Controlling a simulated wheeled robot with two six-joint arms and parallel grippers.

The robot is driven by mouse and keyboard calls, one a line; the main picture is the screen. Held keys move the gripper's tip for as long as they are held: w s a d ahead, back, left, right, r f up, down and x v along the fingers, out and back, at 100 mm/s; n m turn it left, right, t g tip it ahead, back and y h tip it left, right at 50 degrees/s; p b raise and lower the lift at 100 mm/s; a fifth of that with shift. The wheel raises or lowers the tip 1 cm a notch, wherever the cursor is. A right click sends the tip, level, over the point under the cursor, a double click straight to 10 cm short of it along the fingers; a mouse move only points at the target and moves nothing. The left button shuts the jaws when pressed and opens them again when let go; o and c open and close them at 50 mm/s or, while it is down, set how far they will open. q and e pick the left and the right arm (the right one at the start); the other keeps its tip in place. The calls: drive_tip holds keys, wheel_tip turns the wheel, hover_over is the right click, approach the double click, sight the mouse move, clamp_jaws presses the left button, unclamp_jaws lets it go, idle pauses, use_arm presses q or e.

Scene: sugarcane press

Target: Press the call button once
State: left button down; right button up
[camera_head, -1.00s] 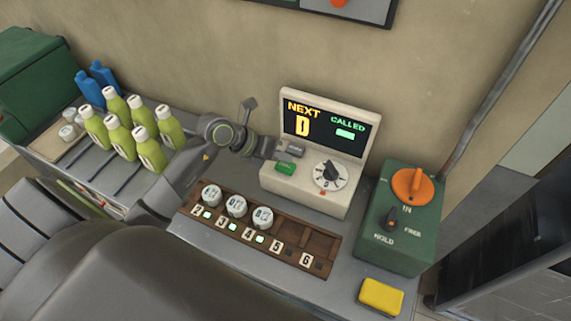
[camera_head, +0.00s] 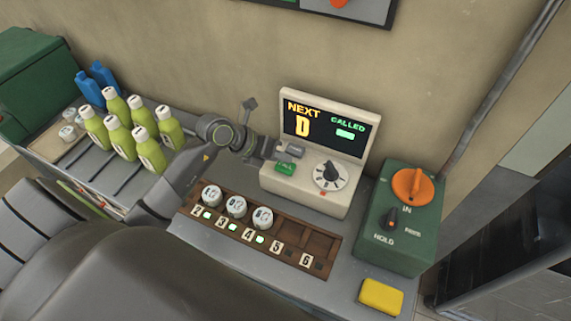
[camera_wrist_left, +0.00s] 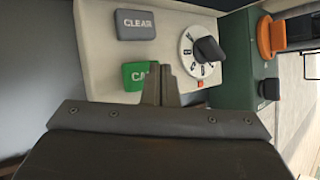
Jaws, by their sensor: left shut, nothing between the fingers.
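The call button is the green one (camera_head: 284,169) on the sloped front of the cream console (camera_head: 310,184). In the left wrist view the green button (camera_wrist_left: 134,77) shows "CA", with the rest of its label hidden behind my fingers. My left gripper (camera_head: 272,160) is shut and empty, with its fingertips at the green button. In the wrist view the left gripper's tips (camera_wrist_left: 160,72) overlap the button's right part. I cannot tell whether they touch it. The console screen (camera_head: 326,127) reads "NEXT D" and "CALLED" with a green bar.
A grey CLEAR button (camera_wrist_left: 136,25) sits just above the green one, and a dial (camera_head: 330,174) is to the right. A green box with an orange knob (camera_head: 411,185) stands further right. A wooden rack (camera_head: 290,246) with several numbered slots lies in front.

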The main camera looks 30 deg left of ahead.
sight(281, 167)
use_arm(q)
drive_tip(key=shift+f, duration=0.1)
idle(0.4)
drive_tip(key=shift+f+b, duration=0.35)
drive_tip(key=shift+f+b, duration=0.4)
drive_tip(key=shift+f, duration=0.15)
idle(0.6)
drive_tip(key=shift+r, duration=0.1)
drive_tip(key=shift+r+p, duration=0.8)
drive_tip(key=shift+r, duration=0.1)
wheel_tip(281, 167, up, 5)
drive_tip(key=p, duration=0.4)
idle(0.4)
